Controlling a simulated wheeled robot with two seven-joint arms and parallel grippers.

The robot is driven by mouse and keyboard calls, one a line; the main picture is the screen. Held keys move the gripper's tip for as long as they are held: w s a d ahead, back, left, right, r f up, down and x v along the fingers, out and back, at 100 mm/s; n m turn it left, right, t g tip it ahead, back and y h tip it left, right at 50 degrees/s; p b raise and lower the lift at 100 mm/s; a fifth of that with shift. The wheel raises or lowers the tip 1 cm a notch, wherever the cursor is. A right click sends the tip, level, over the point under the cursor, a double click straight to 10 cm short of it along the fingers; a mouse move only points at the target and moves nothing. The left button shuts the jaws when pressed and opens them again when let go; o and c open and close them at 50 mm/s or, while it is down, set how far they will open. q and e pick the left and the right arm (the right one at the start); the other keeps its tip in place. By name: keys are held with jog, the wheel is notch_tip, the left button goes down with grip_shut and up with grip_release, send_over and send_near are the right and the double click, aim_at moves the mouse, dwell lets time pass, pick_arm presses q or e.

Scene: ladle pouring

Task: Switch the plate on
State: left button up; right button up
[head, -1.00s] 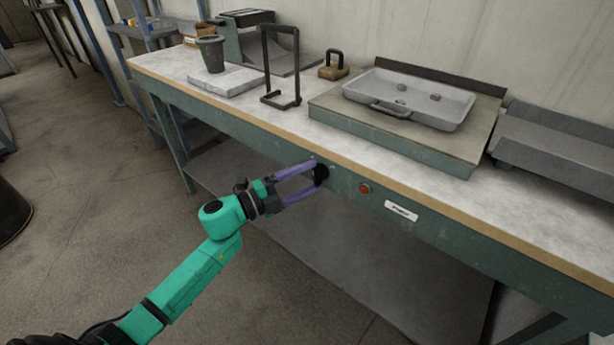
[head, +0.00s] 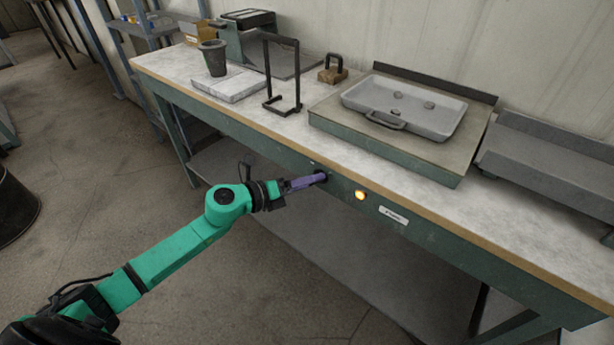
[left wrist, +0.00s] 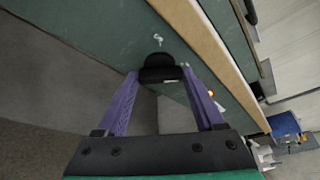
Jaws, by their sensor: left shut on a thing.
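The plate (head: 452,165) is a broad flat slab with a green front, standing on the bench. Below it, the bench's green front rail carries a black knob (left wrist: 160,74) and a small lamp (head: 361,196), which glows orange. The lamp also shows in the left wrist view (left wrist: 211,93). My left gripper (head: 320,178) is shut on the knob, with one purple finger on each side of it in the left wrist view. In the head view the fingers overlap and hide most of the knob. My right gripper is not in view.
A grey tray (head: 370,109) with a few dark lumps rests on the plate. A white label (head: 393,215) is right of the lamp. A black frame stand (head: 298,75), a dark cup (head: 215,60) on a pale slab and a handled weight (head: 333,73) stand on the bench.

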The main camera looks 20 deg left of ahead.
pick_arm(q)
jog(key=shift+m+y+p, duration=0.3)
jog(key=shift+m+p, duration=0.1)
jog(key=shift+m, duration=0.1)
jog(key=o, duration=1.4)
jog(key=shift+s, duration=0.1)
jog(key=v, duration=1.4)
jog(key=shift+s, duration=0.25)
